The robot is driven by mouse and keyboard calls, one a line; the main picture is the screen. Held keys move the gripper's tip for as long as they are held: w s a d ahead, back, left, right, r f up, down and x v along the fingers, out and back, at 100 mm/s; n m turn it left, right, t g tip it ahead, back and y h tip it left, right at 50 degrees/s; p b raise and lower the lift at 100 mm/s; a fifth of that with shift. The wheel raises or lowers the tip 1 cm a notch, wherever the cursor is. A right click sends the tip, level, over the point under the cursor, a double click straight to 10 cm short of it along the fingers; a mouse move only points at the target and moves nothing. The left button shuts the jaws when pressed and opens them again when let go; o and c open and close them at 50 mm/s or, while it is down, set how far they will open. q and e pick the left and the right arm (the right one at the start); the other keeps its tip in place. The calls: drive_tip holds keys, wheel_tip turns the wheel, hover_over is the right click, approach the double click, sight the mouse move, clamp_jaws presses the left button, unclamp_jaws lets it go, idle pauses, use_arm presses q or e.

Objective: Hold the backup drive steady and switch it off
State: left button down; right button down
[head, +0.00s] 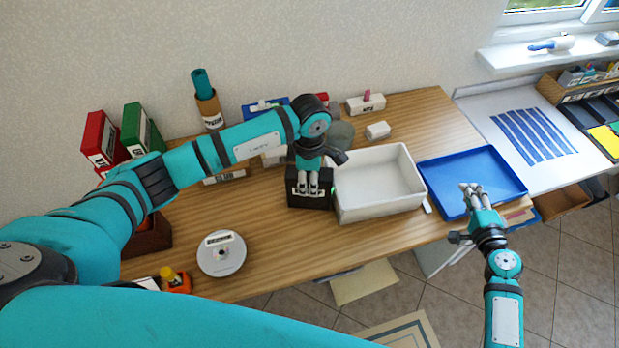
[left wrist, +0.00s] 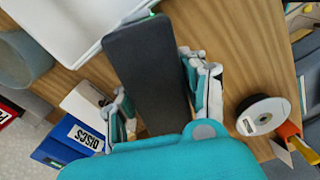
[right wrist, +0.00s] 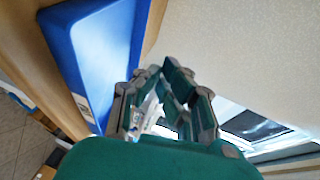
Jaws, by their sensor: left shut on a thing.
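The backup drive, a black box (head: 309,200), stands on the wooden table just left of the white bin. My left gripper (head: 310,180) has come down over it from above and is shut on it. In the left wrist view the dark drive (left wrist: 150,75) lies between the two fingers (left wrist: 160,105). A small green glow shows at its edge facing the bin. Its switch cannot be made out. My right gripper (head: 472,188) is over the blue tray, away from the drive. In the right wrist view its fingertips (right wrist: 162,72) are close together with nothing clear between them.
The white bin (head: 345,212) stands close beside the drive. The blue tray (head: 445,205) lies right of it. A disc spindle (head: 221,262) is at the front left. Red and green binders (head: 140,125) stand at the back left. The table between spindle and drive is clear.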

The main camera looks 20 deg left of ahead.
sight(334, 182)
drive_tip(key=s+a+n+g+y, duration=0.2)
drive_tip(key=a+n+y, duration=0.1)
drive_tip(key=a, duration=0.6)
drive_tip(key=s+a+n+g+y, duration=0.2)
drive_tip(key=a+n, duration=0.4)
drive_tip(key=a, duration=0.4)
drive_tip(key=s+a+n+g+y, duration=0.1)
drive_tip(key=a+n+y, duration=0.3)
drive_tip(key=a, duration=0.5)
drive_tip(key=shift+s+a+r+n+g, duration=0.3)
drive_tip(key=shift+s+r+n+g, duration=0.25)
drive_tip(key=shift+g, duration=0.35)
drive_tip(key=shift+w+f, duration=0.1)
drive_tip(key=shift+w, duration=0.05)
drive_tip(key=shift+a, duration=0.45)
drive_tip(key=shift+s+a, duration=0.2)
drive_tip(key=shift+a, duration=0.05)
drive_tip(key=shift+d, duration=0.1)
drive_tip(key=shift+w+d, duration=0.15)
drive_tip(key=shift+d, duration=0.5)
drive_tip(key=shift+d, duration=0.1)
